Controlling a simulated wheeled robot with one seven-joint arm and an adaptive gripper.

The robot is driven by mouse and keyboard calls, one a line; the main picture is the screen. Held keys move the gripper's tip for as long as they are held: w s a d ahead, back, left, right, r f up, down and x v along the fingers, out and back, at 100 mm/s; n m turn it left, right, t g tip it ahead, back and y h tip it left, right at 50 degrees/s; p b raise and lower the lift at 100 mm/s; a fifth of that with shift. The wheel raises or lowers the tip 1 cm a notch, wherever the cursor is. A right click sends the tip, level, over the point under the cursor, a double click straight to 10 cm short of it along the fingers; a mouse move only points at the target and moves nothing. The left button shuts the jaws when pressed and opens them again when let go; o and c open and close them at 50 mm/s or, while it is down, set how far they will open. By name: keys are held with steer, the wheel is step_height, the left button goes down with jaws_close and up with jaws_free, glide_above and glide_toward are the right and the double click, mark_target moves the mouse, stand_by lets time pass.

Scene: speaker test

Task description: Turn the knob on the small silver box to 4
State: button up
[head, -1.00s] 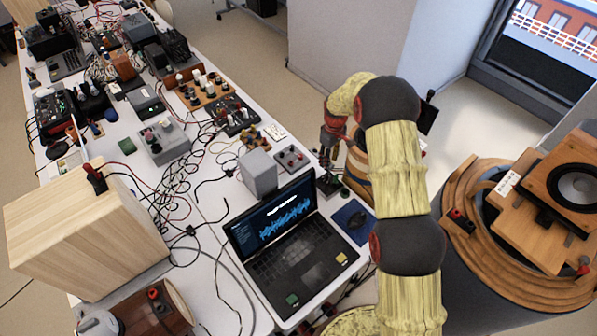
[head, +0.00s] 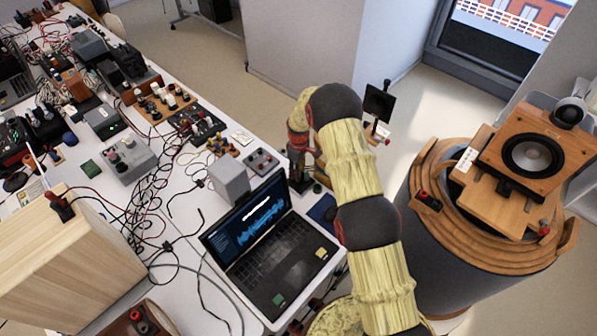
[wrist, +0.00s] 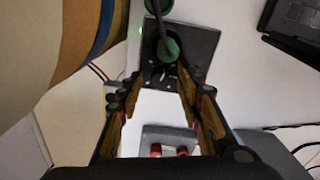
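A flat grey box (head: 262,161) with red parts on top lies beyond the laptop, and it also shows at the bottom of the wrist view (wrist: 168,136). A larger grey box with knobs (head: 130,160) stands further left. I cannot tell which is the silver box, and no numbers are readable. My gripper (wrist: 168,76) is open and seems empty, over the table near a dark plate (wrist: 203,44) with a round green part (wrist: 167,50). In the head view my gripper (head: 298,172) is small and partly hidden beside the flat grey box.
A laptop (head: 275,250) and a plain grey block (head: 229,183) stand close by. Cables and several devices crowd the table's left. A wooden cabinet (head: 50,260) is at left. A round wooden stand (head: 440,240) bearing a speaker (head: 530,155) is at right, beyond open floor.

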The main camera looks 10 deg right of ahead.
steer(key=shift+c, duration=0.2)
jaws_close()
stand_by(0.3)
